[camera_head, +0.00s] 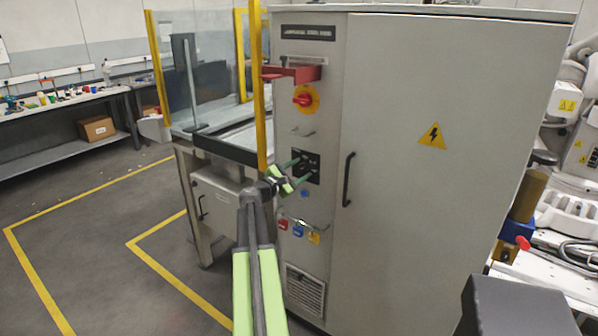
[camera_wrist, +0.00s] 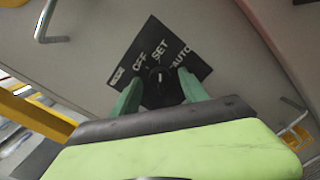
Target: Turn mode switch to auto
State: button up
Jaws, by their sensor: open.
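The mode switch is a round black knob (camera_wrist: 158,84) on a dark plate (camera_wrist: 190,61) with the words OFF, SET and AUTO, seen tilted in the wrist view. A pale mark on the knob seems to point towards SET, though it is small. The plate (camera_head: 307,156) also shows on the cabinet front in the head view. My gripper (camera_wrist: 159,77) is open, with one green finger on each side of the knob. I cannot tell whether either finger touches it. In the head view my gripper (camera_head: 304,167) is at the plate, partly covering it.
On the same grey cabinet (camera_head: 455,80) are a red rotary switch (camera_head: 303,97) on yellow, a red bracket (camera_head: 292,74) above and coloured padlocks (camera_head: 298,229) below. A black door handle (camera_head: 348,180) is to the right. A yellow-framed glass guard (camera_head: 205,75) stands left.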

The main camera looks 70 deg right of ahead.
jog(key=shift+c, duration=0.3)
grip_shut()
jog(key=shift+m, duration=0.3)
jog(key=m, duration=0.4)
jog(key=shift+p, duration=0.4)
jog(key=shift+a+m+p, duration=0.1)
jog(key=shift+m+p, duration=0.2)
jog(key=shift+m, duration=2.2)
jog(key=shift+o, duration=0.3)
grip_release()
jog(key=shift+t, duration=0.4)
